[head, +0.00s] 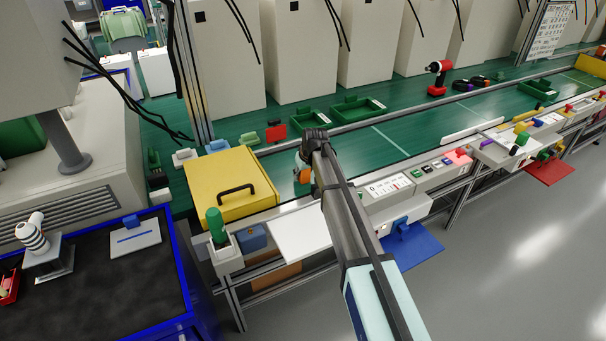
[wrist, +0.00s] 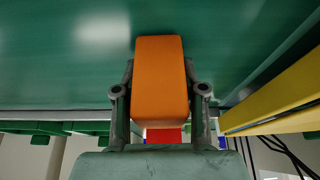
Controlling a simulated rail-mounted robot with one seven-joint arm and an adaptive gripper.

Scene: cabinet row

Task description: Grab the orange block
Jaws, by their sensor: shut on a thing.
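The orange block (wrist: 160,75) is between the two fingers of my gripper (wrist: 160,98) in the wrist view. The fingers are shut on its sides, and its far end sticks out past them. In the head view, a small part of the orange block (head: 305,175) shows at the end of my arm, over the green bench. My gripper (head: 303,162) is partly hidden there by my own arm. I cannot tell whether the block touches the bench.
A yellow case (head: 230,185) with a dark handle stands close on the left. A red item (head: 276,133) and green trays (head: 358,108) lie behind. A metal rail (head: 400,114) runs along the bench. The green surface to the right (head: 400,140) is mostly clear.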

